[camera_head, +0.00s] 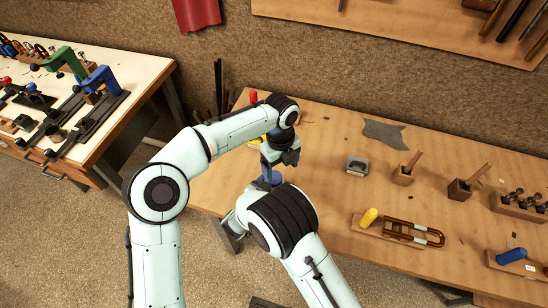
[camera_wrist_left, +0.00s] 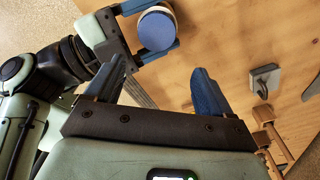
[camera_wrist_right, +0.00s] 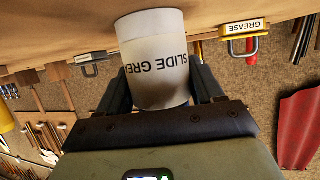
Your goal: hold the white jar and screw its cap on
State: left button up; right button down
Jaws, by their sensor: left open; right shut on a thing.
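The white jar (camera_wrist_right: 155,55), lettered "SLIDE GRE…" upside down in the right wrist view, is between the fingers of my right gripper (camera_wrist_right: 162,88), which is shut on it. In the left wrist view a round blue face with a cream rim (camera_wrist_left: 157,30) shows between the right gripper's fingers. I cannot tell whether it is the seated cap or the jar's open top. My left gripper (camera_wrist_left: 160,85) is open and empty, apart from the jar. In the head view the left gripper (camera_head: 271,162) is above a blue round shape (camera_head: 270,177); my right forearm hides the rest.
The wooden bench (camera_head: 325,130) holds a grey metal block (camera_head: 357,165), a yellow-handled frame tool (camera_head: 369,217) and wooden blocks (camera_head: 404,175). Bare bench lies right of the grippers. A second bench (camera_head: 128,70) stands left.

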aim_at(274, 177)
pick_arm(q)
jog(key=m, duration=0.4)
jog(key=a+r+m, duration=0.1)
jog(key=m, duration=0.2)
jog(key=shift+w, duration=0.25)
jog(key=m, duration=0.4)
jog(key=shift+w+a+r, duration=0.15)
jog(key=shift+a+r, duration=0.05)
jog(key=shift+r, duration=0.05)
jog(key=m, duration=0.4)
jog(key=shift+w+a+r+t, duration=0.15)
jog(key=shift+a+r+t, duration=0.1)
jog(key=shift+r+t, duration=0.05)
jog(key=shift+f, duration=4.05)
